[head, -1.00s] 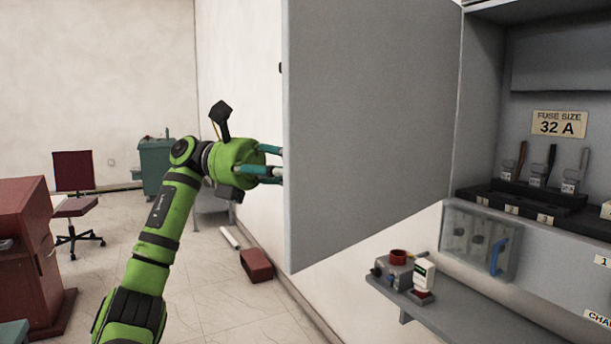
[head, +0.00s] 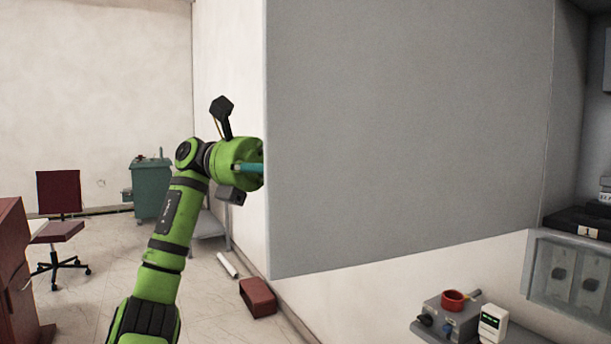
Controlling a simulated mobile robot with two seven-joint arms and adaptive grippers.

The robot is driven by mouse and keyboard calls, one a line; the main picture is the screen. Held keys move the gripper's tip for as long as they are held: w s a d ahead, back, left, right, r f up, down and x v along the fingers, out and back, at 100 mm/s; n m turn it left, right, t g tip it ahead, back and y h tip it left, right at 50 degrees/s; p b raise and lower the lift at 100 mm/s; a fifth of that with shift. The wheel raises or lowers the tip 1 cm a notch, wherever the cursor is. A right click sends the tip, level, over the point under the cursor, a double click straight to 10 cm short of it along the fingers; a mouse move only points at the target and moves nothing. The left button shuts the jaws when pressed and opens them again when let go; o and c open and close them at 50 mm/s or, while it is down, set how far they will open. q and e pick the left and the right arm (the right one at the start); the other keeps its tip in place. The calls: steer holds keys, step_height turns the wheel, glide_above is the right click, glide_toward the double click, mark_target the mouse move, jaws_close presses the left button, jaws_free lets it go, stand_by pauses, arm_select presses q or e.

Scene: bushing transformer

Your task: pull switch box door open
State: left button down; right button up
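The grey switch box door (head: 400,140) stands swung open and fills the middle of the head view. The switch box interior (head: 588,130) shows at the right edge, partly cut off. My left gripper (head: 252,168) is at the door's left, free edge; its teal fingers reach behind the door and their tips are hidden. I cannot tell whether they hold anything. The door's outer face and any handle on it are hidden. My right gripper is not in view.
Below the door, a shelf holds a grey device with a red ring (head: 452,300) and a small white meter (head: 492,322). A clear-fronted box (head: 570,275) is on the wall. A red chair (head: 58,222), green bin (head: 151,188) and brown block (head: 258,297) stand left on open floor.

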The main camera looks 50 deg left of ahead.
arm_select(q)
steer(key=shift+w+a+f, duration=0.1)
steer(key=shift+a, duration=0.15)
steer(key=c, duration=1.2)
jaws_free()
steer(key=shift+o, duration=0.2)
steer(key=shift+a, duration=0.1)
steer(key=v, duration=0.7)
steer(key=shift+a, duration=0.15)
